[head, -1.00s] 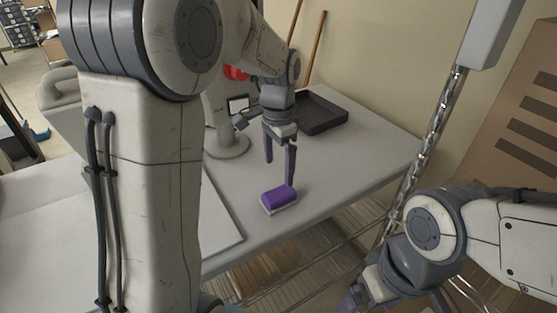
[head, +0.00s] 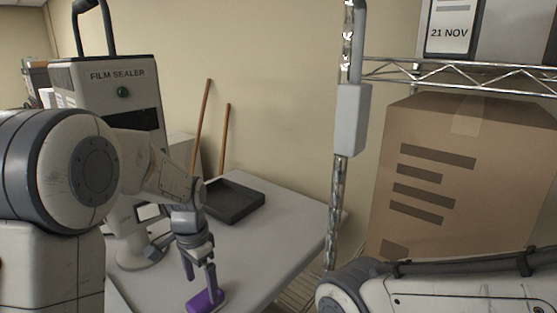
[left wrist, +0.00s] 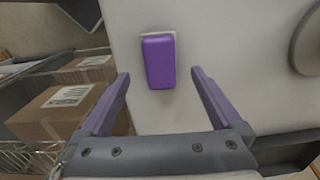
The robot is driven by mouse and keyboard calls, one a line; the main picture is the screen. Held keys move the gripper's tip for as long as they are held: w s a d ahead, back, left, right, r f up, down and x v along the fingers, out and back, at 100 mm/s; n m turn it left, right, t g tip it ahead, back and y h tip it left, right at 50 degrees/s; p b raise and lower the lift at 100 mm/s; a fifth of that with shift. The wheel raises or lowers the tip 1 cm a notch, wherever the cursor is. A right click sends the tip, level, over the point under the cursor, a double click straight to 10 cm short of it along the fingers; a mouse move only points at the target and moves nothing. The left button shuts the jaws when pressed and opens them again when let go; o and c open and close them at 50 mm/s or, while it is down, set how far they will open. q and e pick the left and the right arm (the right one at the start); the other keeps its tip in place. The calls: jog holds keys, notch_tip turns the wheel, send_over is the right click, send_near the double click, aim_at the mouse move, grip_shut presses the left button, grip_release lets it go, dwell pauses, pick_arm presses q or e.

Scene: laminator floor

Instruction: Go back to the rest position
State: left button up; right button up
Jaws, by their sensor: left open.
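My left gripper (head: 201,273) hangs over the table in the head view, with its fingers apart and nothing between them. In the left wrist view, my left gripper (left wrist: 160,88) is wide open. A purple block with a pale base (head: 205,300) lies on the white table (head: 275,235), just below the fingertips in the head view. The purple block also shows in the left wrist view (left wrist: 158,62), apart from both fingers. My right arm enters at the lower right of the head view; its gripper is out of the picture.
A film sealer (head: 120,90) stands at the left. A dark tray (head: 235,203) lies at the table's back, near two wooden poles (head: 202,125). A large carton (head: 465,180) sits on a wire shelf at right.

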aim_at(204, 297)
pick_arm(q)
notch_tip(204, 297, down, 5)
jog(key=shift+f+p, duration=0.2)
jog(key=shift+p, duration=0.15)
notch_tip(204, 297, up, 2)
jog(key=shift+b, duration=0.5)
jog(key=shift+r, duration=0.6)
